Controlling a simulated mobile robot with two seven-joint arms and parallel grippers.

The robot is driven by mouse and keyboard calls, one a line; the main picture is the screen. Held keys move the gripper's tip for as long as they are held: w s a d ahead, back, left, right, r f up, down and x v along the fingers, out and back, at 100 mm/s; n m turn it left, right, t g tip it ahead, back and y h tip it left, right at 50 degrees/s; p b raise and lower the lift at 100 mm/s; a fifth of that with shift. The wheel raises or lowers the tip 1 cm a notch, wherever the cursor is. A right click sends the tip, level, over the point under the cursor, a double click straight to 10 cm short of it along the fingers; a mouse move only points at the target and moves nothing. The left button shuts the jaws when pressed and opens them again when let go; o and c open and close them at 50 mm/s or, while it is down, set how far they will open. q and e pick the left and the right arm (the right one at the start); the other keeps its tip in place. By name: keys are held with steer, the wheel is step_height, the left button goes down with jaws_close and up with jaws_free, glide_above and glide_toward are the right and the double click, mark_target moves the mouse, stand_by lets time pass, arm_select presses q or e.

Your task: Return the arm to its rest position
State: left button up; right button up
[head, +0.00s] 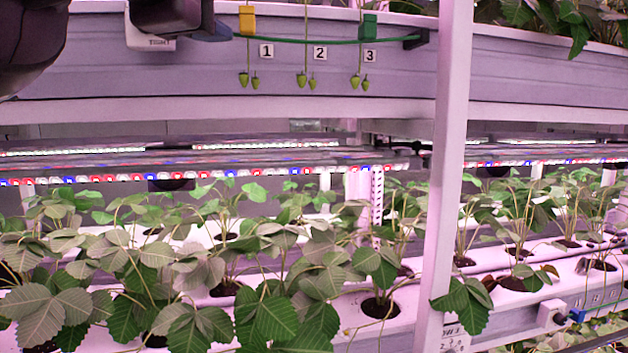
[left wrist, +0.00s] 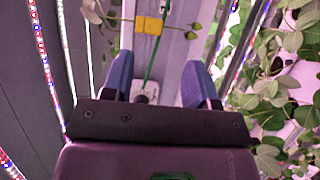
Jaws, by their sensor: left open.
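My left gripper (head: 208,32) is at the top left of the head view, in front of the upper gutter. In the left wrist view its two blue fingers (left wrist: 158,78) are spread, with nothing held between them. A yellow clip (head: 247,19) sits on the green wire (head: 310,41) just right of the gripper; it also shows in the left wrist view (left wrist: 148,25) beyond the fingertips. A green clip (head: 368,26) is further right. Small green berries (head: 244,79) hang on stems below the wire by labels 1, 2 and 3. My right gripper is not in view.
The upper gutter (head: 180,75) runs across the top. A white box (head: 146,38) is partly behind my gripper. A pale upright post (head: 447,180) stands right of centre. Below are a strip of lights (head: 200,172) and a lower gutter (head: 400,325) with leafy plants.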

arm_select(q)
steer(key=w+d+f+g+h, duration=0.25)
steer(key=d+f+g, duration=0.2)
steer(key=f, duration=0.55)
steer(key=w+d+f+g+h, duration=0.1)
steer(key=d+f+g+h, duration=0.35)
steer(key=f, duration=0.65)
step_height(320, 180, down, 14)
steer(key=s+n+g+h, duration=0.3)
steer(key=n+g+h, duration=0.4)
steer(key=n+h, duration=0.15)
steer(key=a+f+n+t+y, duration=0.5)
steer(key=a+f+n+t, duration=0.3)
steer(key=f+n, duration=0.6)
steer(key=a+f+n+t+y, duration=0.55)
steer(key=f+n+t, duration=0.4)
steer(key=n, duration=0.85)
steer(key=s+a+f+n+g+y, duration=0.3)
steer(key=s+a+f+n+g, duration=0.1)
steer(key=s+f+n, duration=0.3)
steer(key=s+a+f+n+g+y, duration=0.4)
steer(key=s+f+n, duration=0.3)
steer(key=s+f, duration=0.4)
step_height(320, 180, down, 5)
steer(key=shift+s+a+f+y, duration=0.1)
steer(key=shift+s+a+y, duration=0.25)
steer(key=shift+a, duration=0.1)
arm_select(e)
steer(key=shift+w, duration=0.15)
